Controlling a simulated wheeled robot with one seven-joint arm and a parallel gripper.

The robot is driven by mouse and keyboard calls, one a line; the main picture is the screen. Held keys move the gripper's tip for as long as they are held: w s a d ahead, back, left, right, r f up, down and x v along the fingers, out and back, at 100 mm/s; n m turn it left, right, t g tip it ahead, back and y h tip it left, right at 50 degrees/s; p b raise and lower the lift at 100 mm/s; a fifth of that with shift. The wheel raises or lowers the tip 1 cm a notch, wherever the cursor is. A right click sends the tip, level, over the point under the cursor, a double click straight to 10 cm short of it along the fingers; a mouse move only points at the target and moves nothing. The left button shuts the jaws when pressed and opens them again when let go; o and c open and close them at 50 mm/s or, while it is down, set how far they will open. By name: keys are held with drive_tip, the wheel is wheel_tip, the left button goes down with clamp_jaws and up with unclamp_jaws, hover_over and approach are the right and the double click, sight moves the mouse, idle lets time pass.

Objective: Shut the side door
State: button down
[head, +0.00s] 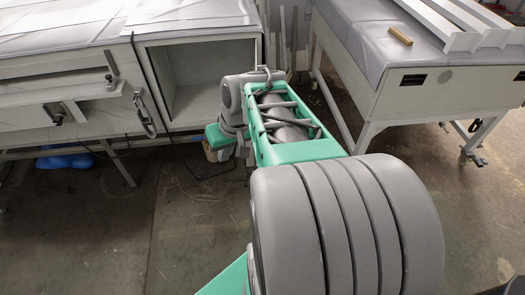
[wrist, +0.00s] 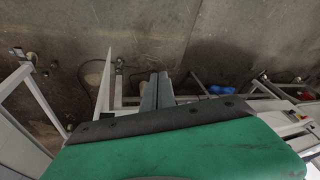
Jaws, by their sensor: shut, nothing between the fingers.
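The plate processor is the pale cabinet at the left in the head view, and its open side compartment (head: 205,75) shows a bare white interior. A thin pale panel seen nearly edge-on in the wrist view (wrist: 103,88) looks like the side door standing open; I cannot be sure. In the head view my arm covers the area right of the compartment, so the door is not clear there. My gripper (wrist: 157,78) points down toward the floor, its two grey fingers together and empty. It is apart from the panel, to its right in the wrist view.
A covered table (head: 400,75) on wheeled legs stands at the right in the head view, with a wooden block (head: 400,36) on top. A lever handle (head: 144,112) hangs at the cabinet front. A blue item (head: 65,161) lies beneath. The floor (head: 190,230) in front is mostly clear.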

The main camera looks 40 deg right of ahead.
drive_tip(key=s+d+f+m+t+b, duration=0.1)
drive_tip(key=s+d+f+m+t, duration=0.15)
drive_tip(key=d, duration=0.75)
drive_tip(key=s+d+f+m+t+b, duration=0.1)
drive_tip(key=s+d+f+m+b, duration=0.2)
drive_tip(key=d, duration=0.8)
drive_tip(key=w+a+f+n, duration=0.1)
drive_tip(key=w+a+f, duration=0.3)
drive_tip(key=w+f, duration=0.3)
drive_tip(key=shift+a+f+p, duration=0.25)
drive_tip(key=shift+f+p, duration=0.05)
drive_tip(key=shift+p, duration=0.15)
drive_tip(key=shift+w, duration=0.1)
